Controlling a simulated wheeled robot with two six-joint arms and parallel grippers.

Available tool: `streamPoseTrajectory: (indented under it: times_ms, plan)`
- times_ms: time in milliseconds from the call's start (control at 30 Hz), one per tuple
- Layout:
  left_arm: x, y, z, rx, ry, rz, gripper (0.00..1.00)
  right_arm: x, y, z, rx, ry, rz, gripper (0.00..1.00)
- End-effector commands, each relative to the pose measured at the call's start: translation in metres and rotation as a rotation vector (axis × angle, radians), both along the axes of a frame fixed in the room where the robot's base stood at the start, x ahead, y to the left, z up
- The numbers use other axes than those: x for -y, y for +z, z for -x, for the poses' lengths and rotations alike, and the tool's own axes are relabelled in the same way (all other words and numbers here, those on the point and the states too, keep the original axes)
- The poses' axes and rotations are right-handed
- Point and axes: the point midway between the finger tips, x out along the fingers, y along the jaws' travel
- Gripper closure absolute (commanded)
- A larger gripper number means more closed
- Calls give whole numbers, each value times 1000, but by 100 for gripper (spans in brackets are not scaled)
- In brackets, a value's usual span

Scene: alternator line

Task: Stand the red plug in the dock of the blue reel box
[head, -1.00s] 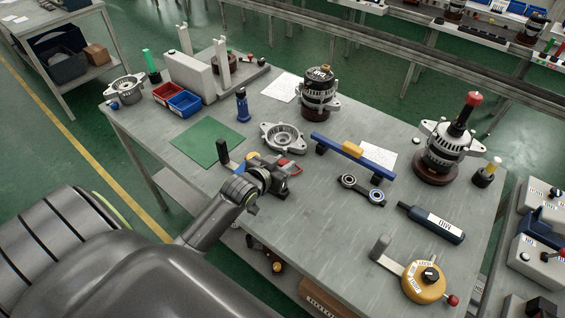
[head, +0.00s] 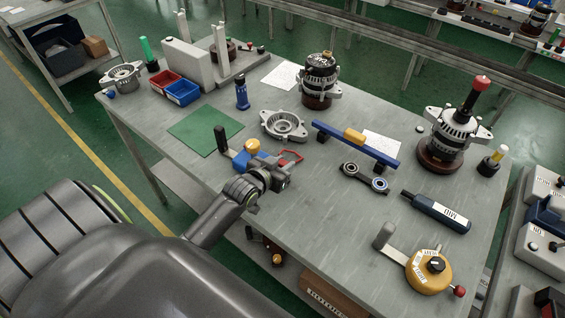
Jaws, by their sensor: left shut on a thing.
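The blue reel box (head: 240,159) stands on the near left part of the table, with a black upright handle (head: 221,138) and a yellow round top (head: 252,146). My left gripper (head: 281,174) is just in front and to the right of it, partly covering it. The gripper is shut. A thin bent red piece (head: 293,154) shows right beside its jaws, apparently part of the red plug or its cord; the plug's body is mostly hidden by the jaws. The dock cannot be made out behind the gripper. My right gripper is out of view.
A green mat (head: 206,131) lies behind the box. A grey housing (head: 284,125) stands close behind the gripper.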

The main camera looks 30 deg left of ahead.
Motion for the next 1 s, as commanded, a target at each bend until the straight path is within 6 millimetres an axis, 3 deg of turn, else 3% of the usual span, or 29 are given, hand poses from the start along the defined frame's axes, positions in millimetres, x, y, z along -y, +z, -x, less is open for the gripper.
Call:
streamPoseTrajectory:
  times_ms: [1000]
  plan:
    - [0,0,0,-1,0,0,96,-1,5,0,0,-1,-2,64]
